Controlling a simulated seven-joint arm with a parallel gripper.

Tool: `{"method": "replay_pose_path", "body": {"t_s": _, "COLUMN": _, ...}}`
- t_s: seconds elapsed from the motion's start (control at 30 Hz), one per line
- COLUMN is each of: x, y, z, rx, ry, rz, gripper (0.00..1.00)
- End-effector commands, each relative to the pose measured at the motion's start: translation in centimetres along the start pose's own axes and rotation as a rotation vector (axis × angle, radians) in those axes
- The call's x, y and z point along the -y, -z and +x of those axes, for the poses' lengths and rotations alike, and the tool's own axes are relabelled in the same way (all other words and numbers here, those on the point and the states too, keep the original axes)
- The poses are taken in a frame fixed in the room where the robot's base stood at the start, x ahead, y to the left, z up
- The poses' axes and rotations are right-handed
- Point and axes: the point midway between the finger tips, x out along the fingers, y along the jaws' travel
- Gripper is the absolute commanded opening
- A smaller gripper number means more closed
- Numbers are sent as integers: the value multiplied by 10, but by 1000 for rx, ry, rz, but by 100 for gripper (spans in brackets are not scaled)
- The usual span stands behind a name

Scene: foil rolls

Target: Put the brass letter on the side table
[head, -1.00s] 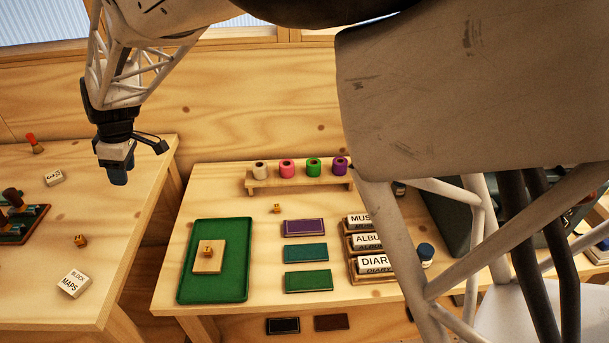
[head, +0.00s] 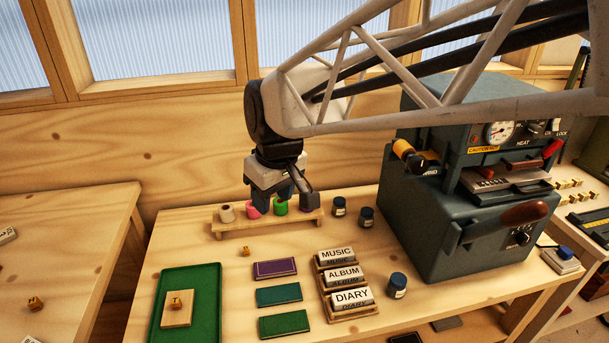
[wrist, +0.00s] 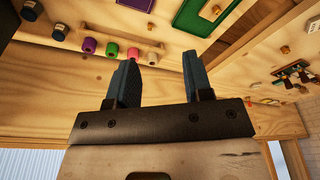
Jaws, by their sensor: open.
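A small brass letter (head: 246,250) lies on the main table in front of the foil roll rack; it also shows in the wrist view (wrist: 151,26). Another brass letter (head: 177,302) sits on a wooden block in the green tray. A third brass piece (head: 35,304) is on the left table (head: 75,235), which stands beside the main table across a gap. My gripper (head: 287,198) is open and empty, pointing down. In the head view it overlaps the rolls; in the wrist view its fingers (wrist: 158,80) are clear of them.
A rack (head: 240,228) holds white, pink, green and purple rolls. Coloured cards (head: 279,294), label stands (head: 345,297) and dark jars (head: 397,285) are on the main table. A large dark press (head: 430,225) stands at right. The green tray (head: 205,275) is at front left.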

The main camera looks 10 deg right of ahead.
Motion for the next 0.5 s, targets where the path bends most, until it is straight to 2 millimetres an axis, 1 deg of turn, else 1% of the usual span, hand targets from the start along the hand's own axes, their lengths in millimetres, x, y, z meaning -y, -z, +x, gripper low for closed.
{"method": "replay_pose_path", "body": {"t_s": 0.03, "x": -8, "y": -20, "z": -4, "rx": -3, "ry": -13, "rz": 52, "gripper": 46}}
{"method": "replay_pose_path", "body": {"t_s": 0.1, "x": -15, "y": -46, "z": -7, "rx": -5, "ry": -30, "rz": 124, "gripper": 46}}
{"method": "replay_pose_path", "body": {"t_s": 0.17, "x": -21, "y": -68, "z": -9, "rx": -7, "ry": -43, "rz": 188, "gripper": 46}}
{"method": "replay_pose_path", "body": {"t_s": 0.2, "x": -23, "y": -83, "z": -11, "rx": -10, "ry": -53, "rz": 229, "gripper": 46}}
{"method": "replay_pose_path", "body": {"t_s": 0.27, "x": -27, "y": -105, "z": -11, "rx": -11, "ry": -67, "rz": 291, "gripper": 46}}
{"method": "replay_pose_path", "body": {"t_s": 0.3, "x": -29, "y": -120, "z": -11, "rx": -13, "ry": -77, "rz": 332, "gripper": 46}}
{"method": "replay_pose_path", "body": {"t_s": 0.4, "x": -31, "y": -152, "z": -10, "rx": -17, "ry": -97, "rz": 425, "gripper": 46}}
{"method": "replay_pose_path", "body": {"t_s": 0.5, "x": -32, "y": -177, "z": -8, "rx": -20, "ry": -114, "rz": 499, "gripper": 46}}
